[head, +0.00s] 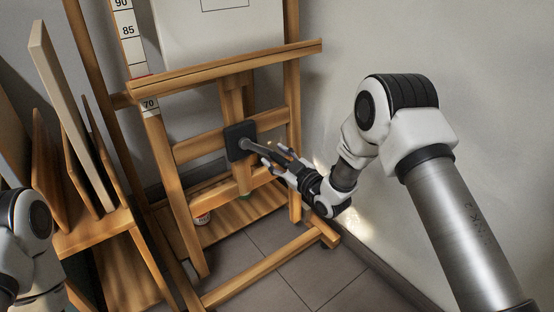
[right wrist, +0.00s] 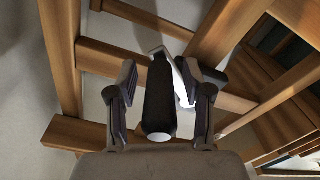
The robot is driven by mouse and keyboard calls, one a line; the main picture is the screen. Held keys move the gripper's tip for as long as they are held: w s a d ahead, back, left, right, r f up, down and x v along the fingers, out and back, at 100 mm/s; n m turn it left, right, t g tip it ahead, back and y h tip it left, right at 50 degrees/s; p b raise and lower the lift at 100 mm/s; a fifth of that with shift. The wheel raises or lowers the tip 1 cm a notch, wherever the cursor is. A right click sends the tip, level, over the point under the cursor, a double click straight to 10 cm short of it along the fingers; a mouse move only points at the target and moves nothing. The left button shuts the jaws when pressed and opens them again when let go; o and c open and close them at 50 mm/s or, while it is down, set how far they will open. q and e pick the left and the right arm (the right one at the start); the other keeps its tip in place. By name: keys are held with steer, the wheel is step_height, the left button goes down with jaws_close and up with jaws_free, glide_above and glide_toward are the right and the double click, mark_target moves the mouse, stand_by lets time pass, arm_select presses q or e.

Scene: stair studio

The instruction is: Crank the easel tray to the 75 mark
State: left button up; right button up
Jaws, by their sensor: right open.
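The wooden easel's tray (head: 225,68) spans the frame in front of a white numbered scale (head: 130,42). The scale shows 90 and 85 above the tray and 70 just below it. A red mark (head: 143,76) sits at the tray's upper edge; the tray hides the scale there. A dark crank box (head: 238,134) is on the easel's lower middle, with a crank arm reaching toward my right gripper (head: 280,164). In the right wrist view, the dark crank handle (right wrist: 160,100) lies between the open fingers, with gaps beside it. My left gripper is out of view.
A wooden rack (head: 95,232) with upright panels stands left of the easel. A white canvas (head: 220,38) rests above the tray. A plain wall (head: 480,60) is close on the right.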

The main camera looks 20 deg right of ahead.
jaws_close()
steer(key=shift+r, duration=0.15)
